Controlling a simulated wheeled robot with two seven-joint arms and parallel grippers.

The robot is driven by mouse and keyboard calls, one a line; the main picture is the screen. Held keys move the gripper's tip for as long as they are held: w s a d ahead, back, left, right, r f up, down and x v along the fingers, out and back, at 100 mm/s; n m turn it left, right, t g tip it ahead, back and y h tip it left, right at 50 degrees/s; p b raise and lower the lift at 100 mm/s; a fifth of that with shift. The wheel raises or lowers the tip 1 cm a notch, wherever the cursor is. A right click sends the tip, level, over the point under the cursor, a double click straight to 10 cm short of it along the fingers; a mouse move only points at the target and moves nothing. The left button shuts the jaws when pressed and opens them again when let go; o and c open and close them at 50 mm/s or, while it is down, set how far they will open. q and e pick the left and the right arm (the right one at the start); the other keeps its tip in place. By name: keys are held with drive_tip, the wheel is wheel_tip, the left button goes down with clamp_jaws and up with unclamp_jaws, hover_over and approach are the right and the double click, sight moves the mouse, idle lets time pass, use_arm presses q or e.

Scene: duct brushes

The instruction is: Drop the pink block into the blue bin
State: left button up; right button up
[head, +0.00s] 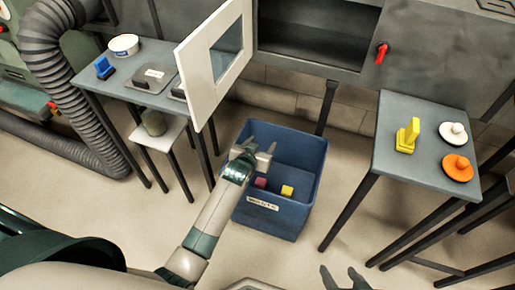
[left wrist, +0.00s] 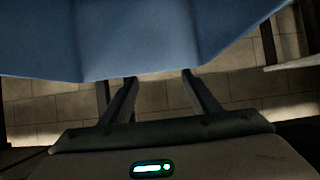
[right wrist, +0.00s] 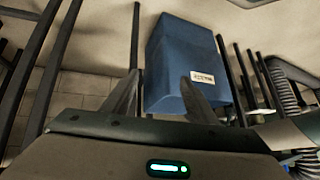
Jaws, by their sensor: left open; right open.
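The blue bin (head: 272,213) stands on the floor in the middle of the head view, with a white label on its front. The pink block (head: 261,183) lies inside the bin, beside a yellow block (head: 287,190). My left gripper (head: 262,150) is open and empty above the bin's opening. In the left wrist view the blue bin wall (left wrist: 140,40) shows beyond its spread fingers (left wrist: 158,82). My right gripper (head: 345,275) is open and empty at the bottom of the head view, in front of the bin; the bin (right wrist: 190,60) shows ahead of it in the right wrist view.
A left table (head: 135,62) holds a white tub, a blue brush and dark items. A right table (head: 386,150) holds a yellow brush (head: 408,137), a white and an orange round piece. A white framed panel (head: 190,62) hangs open above the bin's left. A small stool stands at left.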

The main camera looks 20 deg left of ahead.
use_arm(q)
drive_tip(key=p+v, duration=0.3)
drive_tip(key=v, duration=1.4)
use_arm(e)
drive_tip(key=d, duration=0.1)
drive_tip(key=s+d+g+h, duration=0.1)
drive_tip(key=d, duration=0.1)
drive_tip(key=s+d+f+g, duration=0.1)
drive_tip(key=shift+s+d+f+h, duration=0.15)
drive_tip(key=shift+s+h, duration=0.1)
drive_tip(key=shift+h, duration=0.15)
use_arm(q)
drive_tip(key=shift+s+r, duration=0.1)
use_arm(e)
drive_tip(key=shift+w+r, duration=0.1)
drive_tip(key=shift+r, duration=0.1)
